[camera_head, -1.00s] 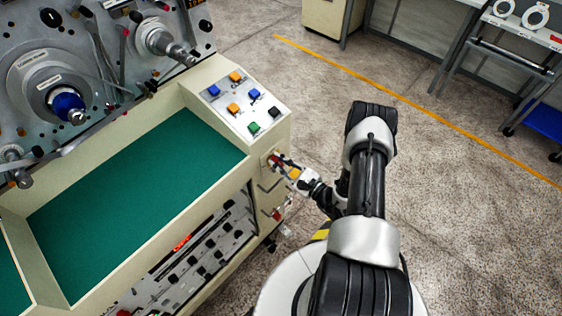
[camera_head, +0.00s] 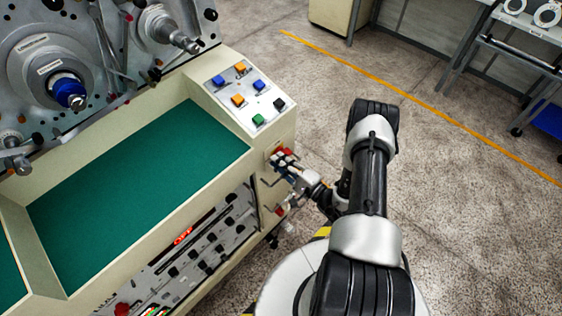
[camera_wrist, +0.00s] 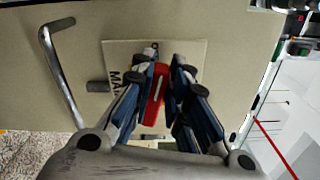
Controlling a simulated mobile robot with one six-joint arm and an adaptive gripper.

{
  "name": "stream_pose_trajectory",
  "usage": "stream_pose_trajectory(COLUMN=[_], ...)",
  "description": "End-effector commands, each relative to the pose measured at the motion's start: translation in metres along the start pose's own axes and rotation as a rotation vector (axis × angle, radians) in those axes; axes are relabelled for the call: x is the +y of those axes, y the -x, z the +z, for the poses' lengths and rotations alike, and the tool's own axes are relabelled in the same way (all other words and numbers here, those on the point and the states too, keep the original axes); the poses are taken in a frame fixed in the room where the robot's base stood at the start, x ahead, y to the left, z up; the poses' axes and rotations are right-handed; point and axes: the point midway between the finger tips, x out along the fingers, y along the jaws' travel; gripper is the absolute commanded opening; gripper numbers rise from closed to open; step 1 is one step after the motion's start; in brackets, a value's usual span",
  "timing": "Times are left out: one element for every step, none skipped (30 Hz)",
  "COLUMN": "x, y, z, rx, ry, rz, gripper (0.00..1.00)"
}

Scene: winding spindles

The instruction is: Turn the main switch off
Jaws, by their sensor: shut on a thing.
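The main switch is a red handle (camera_wrist: 154,96) on a pale plate (camera_wrist: 116,60) whose partly hidden label begins "MA" in the wrist view. The plate is on the cream side panel of the machine. My gripper (camera_wrist: 163,78) is shut on the red handle, one blue-and-black finger on each side. The handle looks slightly tilted in the wrist view. In the head view my gripper (camera_head: 282,162) is at the machine's right end, below the button panel, with a bit of the red switch (camera_head: 286,152) showing past the fingers. The fingers hide much of the switch plate.
A bent metal handle (camera_wrist: 60,70) sticks out left of the switch. Colored buttons (camera_head: 240,97) sit on the sloped panel above. A red lit "OFF" display (camera_head: 183,236) shows on the front panel. The floor right of my arm is clear.

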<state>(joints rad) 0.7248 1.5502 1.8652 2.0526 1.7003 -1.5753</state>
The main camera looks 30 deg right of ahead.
Motion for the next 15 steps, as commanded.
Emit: stream_pose_trajectory(x=[0.0021,0.0027,0.0034,0.0038,0.0043,0.0048,0.0052,0.0056,0.006,0.0062,0.0064,0.0067,0.0069,0.007,0.0072], y=[0.0001,0.0001,0.0001,0.0,0.0,0.0001,0.0,0.0,0.0,0.0,0.0,0.0,0.0,0.0,0.0], z=[-0.0003,-0.0004,-0.0004,-0.0005,-0.0005,-0.0006,-0.0007,-0.0008,-0.0008,-0.0009,-0.001,-0.001,-0.0011,-0.0012,-0.0012], rx=[0.001,0.001,0.001,0.001,0.001,0.001,0.001,0.001,0.001,0.001,0.001,0.001,0.001,0.001,0.001], ry=[0.032,0.054,0.08,0.098,0.116,0.137,0.151,0.166,0.181,0.193,0.203,0.214,0.222,0.229,0.236], rz=[0.0,0.0,0.0,0.0,0.0,0.0,0.0,0.0,0.0,0.0,0.0,0.0,0.0,0.0,0.0], gripper=[0.0,0.0,0.0,0.0,0.0,0.0,0.0,0.0,0.0,0.0,0.0,0.0,0.0,0.0,0.0])
